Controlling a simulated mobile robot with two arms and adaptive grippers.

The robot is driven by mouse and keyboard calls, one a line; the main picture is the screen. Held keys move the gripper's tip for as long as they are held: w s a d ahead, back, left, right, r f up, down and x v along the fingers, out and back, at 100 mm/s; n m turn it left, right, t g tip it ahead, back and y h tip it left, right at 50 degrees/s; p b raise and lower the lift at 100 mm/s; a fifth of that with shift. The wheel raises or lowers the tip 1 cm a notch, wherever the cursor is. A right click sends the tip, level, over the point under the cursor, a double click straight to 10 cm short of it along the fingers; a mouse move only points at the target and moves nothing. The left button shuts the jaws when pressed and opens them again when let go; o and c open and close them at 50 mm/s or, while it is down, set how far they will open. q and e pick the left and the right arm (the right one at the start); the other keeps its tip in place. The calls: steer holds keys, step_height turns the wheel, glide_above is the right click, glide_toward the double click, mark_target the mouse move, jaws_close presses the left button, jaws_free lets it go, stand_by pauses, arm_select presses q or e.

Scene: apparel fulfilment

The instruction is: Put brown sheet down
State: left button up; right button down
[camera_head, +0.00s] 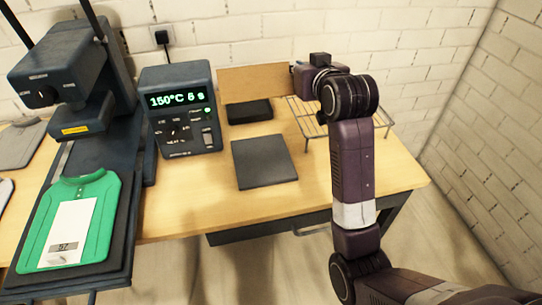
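The brown sheet (252,82) is a thin, flat rectangle held roughly upright on its long edge near the back of the table, right of the control box. My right gripper (297,80) is at the sheet's right end and appears shut on it; its fingers are mostly hidden by my wrist. The sheet's lower edge is just above or behind a small black block (249,112); I cannot tell if they touch. My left gripper is not in view.
A dark grey pad (264,162) lies flat on the wooden table (205,195). A wire rack (305,118) stands behind my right arm. A control box (181,110) reads 150°C. At left, a heat press (67,75) stands behind a green shirt (100,200) with a white sheet (68,232).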

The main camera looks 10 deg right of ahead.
step_height(320, 180, down, 27)
steer(key=shift+f, duration=0.15)
steer(key=shift+f, duration=0.1)
steer(key=c, duration=2.2)
jaws_free()
steer(key=shift+o, duration=0.2)
steer(key=shift+s, duration=0.1)
steer(key=v, duration=1.2)
